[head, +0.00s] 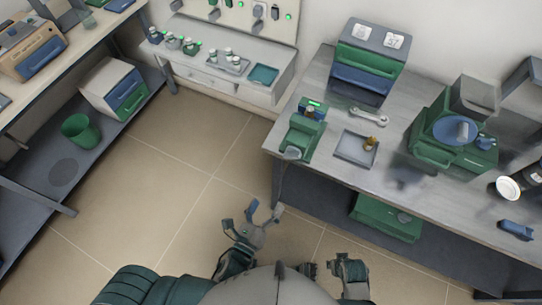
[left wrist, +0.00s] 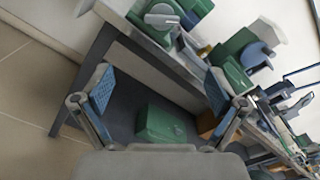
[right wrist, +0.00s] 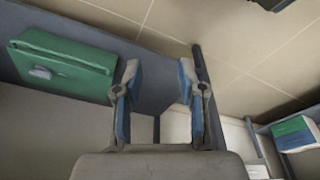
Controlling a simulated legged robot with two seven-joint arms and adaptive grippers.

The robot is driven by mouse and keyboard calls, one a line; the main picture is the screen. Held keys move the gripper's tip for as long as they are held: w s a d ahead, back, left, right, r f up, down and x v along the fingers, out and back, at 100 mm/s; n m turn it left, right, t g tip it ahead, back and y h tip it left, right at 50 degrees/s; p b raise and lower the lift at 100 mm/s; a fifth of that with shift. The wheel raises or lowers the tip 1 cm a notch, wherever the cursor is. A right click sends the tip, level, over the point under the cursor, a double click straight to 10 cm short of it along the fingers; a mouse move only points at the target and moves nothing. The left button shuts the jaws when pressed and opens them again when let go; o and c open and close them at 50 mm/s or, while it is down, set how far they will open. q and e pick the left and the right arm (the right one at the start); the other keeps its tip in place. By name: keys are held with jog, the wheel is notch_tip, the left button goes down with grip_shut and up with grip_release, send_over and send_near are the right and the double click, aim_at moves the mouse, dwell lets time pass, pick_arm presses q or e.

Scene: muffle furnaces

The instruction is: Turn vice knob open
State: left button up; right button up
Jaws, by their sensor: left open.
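The green vice (head: 300,135) stands at the left front corner of the grey workbench. Its grey knob (head: 291,154) faces the bench's front edge. In the left wrist view the vice (left wrist: 150,32) and its rounded knob (left wrist: 162,15) show at the top, beyond the fingertips. My left gripper (head: 265,212) is open and empty in front of the bench, apart from the knob. It also shows open in the left wrist view (left wrist: 157,85). My right gripper (right wrist: 158,72) is open and empty in its wrist view, low over the floor area and away from the vice.
A tray (head: 355,148) and a wrench (head: 369,116) lie right of the vice. A green-and-blue drawer box (head: 365,65) stands behind. A green case (head: 387,217) sits on the lower shelf. The tiled floor (head: 190,170) to the left is clear.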

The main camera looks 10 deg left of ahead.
pick_arm(q)
jog(key=w+d+r, duration=0.1)
jog(key=w, duration=0.1)
send_near(290, 157)
jog(key=w, duration=0.4)
jog(key=w+d, duration=0.2)
jog(key=w, duration=0.1)
jog(key=w+d, duration=0.1)
jog(key=shift+w, duration=0.4)
jog(key=shift+w+d+f, duration=0.1)
jog(key=shift+w+d, duration=0.05)
jog(key=shift+d, duration=0.05)
jog(key=shift+a, duration=0.35)
jog(key=c, duration=1.1)
jog(key=shift+d, duration=0.1)
jog(key=shift+c, duration=0.2)
pick_arm(e)
notch_tip(290, 157, up, 2)
jog(key=shift+s+r, duration=0.1)
